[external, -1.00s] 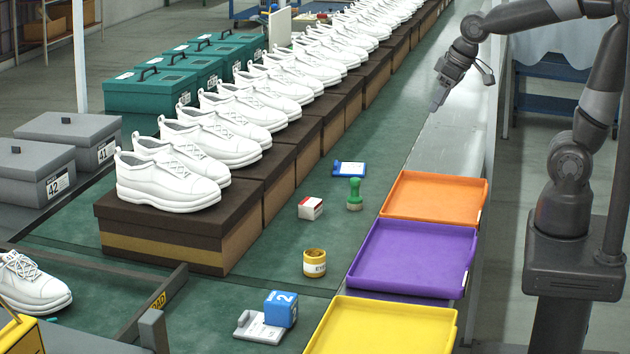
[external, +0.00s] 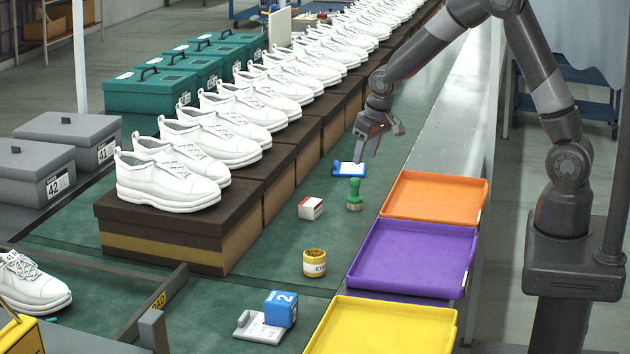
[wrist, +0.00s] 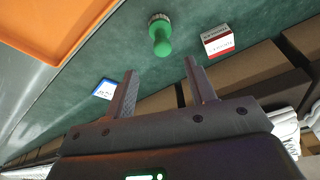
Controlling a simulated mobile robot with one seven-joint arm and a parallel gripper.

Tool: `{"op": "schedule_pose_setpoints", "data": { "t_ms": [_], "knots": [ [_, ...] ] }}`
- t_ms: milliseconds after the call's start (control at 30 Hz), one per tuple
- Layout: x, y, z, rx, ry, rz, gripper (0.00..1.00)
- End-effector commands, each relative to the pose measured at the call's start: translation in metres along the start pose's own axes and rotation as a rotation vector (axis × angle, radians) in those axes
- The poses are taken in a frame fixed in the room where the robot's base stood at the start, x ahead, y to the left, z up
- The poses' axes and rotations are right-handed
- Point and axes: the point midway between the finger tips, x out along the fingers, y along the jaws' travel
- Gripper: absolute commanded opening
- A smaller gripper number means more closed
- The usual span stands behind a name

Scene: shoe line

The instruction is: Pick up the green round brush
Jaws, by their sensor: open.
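The green round brush (external: 354,194) stands upright on the green belt, handle up, left of the orange tray. In the wrist view the brush (wrist: 160,36) lies ahead of the fingertips, roughly centred between them, with its pale round base farther off. My gripper (external: 367,161) is open and empty, pointing down above and just behind the brush, close to the blue-and-white item. Both fingers (wrist: 160,72) show apart in the wrist view, and nothing is between them. I see no contact with the brush.
A red-and-white box (external: 311,208) and a blue-and-white item (external: 348,169) lie near the brush. A yellow jar (external: 315,262) and a blue cube (external: 281,308) are nearer the camera. Orange (external: 437,174), purple (external: 468,266) and yellow (external: 436,310) trays line the right. Shoes on brown boxes (external: 238,240) line the left.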

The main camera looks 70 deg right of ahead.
Motion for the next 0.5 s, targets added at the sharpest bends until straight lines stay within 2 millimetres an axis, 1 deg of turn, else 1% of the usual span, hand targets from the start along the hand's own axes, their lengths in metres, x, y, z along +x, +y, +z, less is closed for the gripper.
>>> {"op": "schedule_pose_setpoints", "data": {
  "t_ms": [300,400,500],
  "knots": [
    [0.043,0.0,-0.001,0.003,-0.003,0.001,0.5],
    [0.053,0.0,-0.001,0.002,-0.003,0.001,0.5],
    [0.058,0.0,-0.001,0.002,-0.001,0.0,0.5]
  ]
}}
